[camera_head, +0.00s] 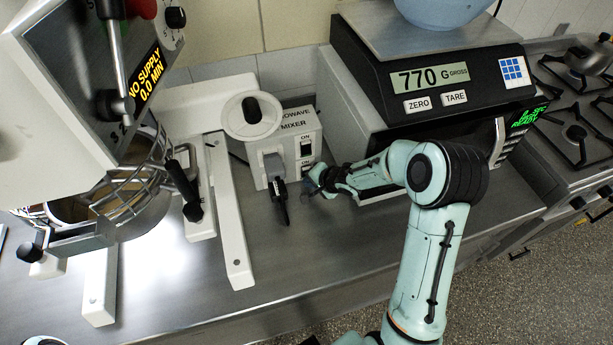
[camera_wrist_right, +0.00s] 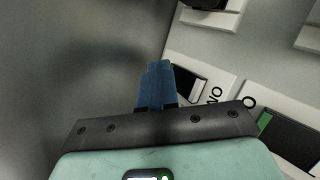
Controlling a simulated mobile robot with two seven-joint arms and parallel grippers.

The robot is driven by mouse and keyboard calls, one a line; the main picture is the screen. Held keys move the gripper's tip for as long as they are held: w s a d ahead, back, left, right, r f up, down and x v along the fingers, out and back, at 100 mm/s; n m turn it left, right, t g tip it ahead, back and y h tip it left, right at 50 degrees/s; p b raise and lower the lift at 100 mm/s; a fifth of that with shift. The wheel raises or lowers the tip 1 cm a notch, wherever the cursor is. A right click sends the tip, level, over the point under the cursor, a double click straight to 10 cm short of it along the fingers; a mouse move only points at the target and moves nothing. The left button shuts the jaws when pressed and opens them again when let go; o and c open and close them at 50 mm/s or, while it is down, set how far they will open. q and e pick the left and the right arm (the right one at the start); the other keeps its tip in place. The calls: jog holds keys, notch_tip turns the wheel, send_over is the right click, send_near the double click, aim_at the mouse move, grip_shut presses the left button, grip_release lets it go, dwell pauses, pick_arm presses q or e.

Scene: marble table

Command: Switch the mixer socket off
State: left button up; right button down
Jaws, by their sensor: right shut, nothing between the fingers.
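The socket box (camera_head: 287,143) is white, labelled with MIXER and a partly hidden word ending in OWAVE. Two dark rocker switches marked ON sit one above the other: the upper switch (camera_head: 306,148) and the lower switch (camera_head: 306,169). My right gripper (camera_head: 314,183) is at the box's lower right, close to the lower switch. In the right wrist view its blue fingers (camera_wrist_right: 156,84) are shut and empty, partly covering the nearer switch (camera_wrist_right: 188,80); contact cannot be told. The farther switch (camera_wrist_right: 288,138) shows a green strip. The mixer display (camera_head: 146,77) reads NO SUPPLY 0.0 MIN. My left gripper is out of view.
A grey plug (camera_head: 273,164) and a black plug-like piece (camera_head: 280,203) project from the box's front, left of my gripper. The mixer (camera_head: 75,90) with its wire guard fills the left. A scale (camera_head: 440,83) stands at the right. Bare metal counter (camera_head: 300,250) lies in front.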

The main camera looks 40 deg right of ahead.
jog(key=shift+s, duration=0.15)
jog(key=shift+s+a+r, duration=0.15)
jog(key=shift+s+a, duration=0.1)
jog(key=shift+s, duration=0.35)
jog(key=shift+s+a+r+b, duration=0.1)
jog(key=shift+s+a+b, duration=0.15)
jog(key=shift+s, duration=0.55)
jog(key=shift+s+a+r+b, duration=0.15)
jog(key=shift+s+a, duration=0.15)
jog(key=shift+s, duration=0.45)
jog(key=shift+s+a+r+b, duration=0.15)
jog(key=shift+s+a, duration=0.1)
jog(key=shift+s, duration=0.55)
jog(key=shift+f, duration=0.1)
